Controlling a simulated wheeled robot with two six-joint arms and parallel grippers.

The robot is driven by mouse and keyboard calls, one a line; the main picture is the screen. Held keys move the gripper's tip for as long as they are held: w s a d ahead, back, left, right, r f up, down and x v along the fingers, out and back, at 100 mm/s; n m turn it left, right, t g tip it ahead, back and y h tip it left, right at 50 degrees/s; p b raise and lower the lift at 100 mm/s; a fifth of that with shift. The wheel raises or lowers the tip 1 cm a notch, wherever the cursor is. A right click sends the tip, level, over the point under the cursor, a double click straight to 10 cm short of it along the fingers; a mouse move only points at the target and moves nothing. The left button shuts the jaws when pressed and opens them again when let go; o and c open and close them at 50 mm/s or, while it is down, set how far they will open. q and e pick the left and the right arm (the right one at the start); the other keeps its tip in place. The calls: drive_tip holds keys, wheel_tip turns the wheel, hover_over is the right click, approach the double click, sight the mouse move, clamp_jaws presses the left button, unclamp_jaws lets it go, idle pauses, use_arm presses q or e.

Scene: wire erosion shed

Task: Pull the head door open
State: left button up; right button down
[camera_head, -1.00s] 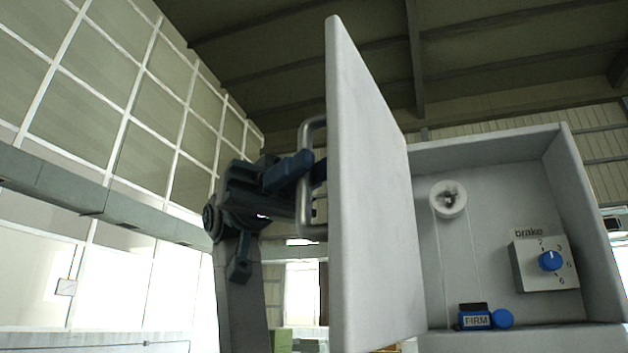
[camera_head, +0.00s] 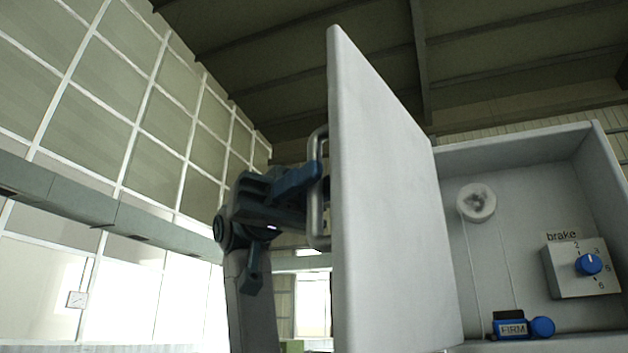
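The head door (camera_head: 385,210) is a pale grey panel, swung well open from the left side of a grey box (camera_head: 520,165). Its metal bar handle (camera_head: 316,190) is on the door's left face. My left gripper (camera_head: 312,190) is at the handle, with its blue-tipped fingers around the bar. The door's edge hides part of the fingertips, but they look closed on the handle. My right gripper is not in view.
Inside the box are a white pulley (camera_head: 476,202) with a wire, a brake dial (camera_head: 588,264) with a blue knob, and a blue part labelled FIRM (camera_head: 513,328). Windows (camera_head: 120,120) line the left wall, with open space before them.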

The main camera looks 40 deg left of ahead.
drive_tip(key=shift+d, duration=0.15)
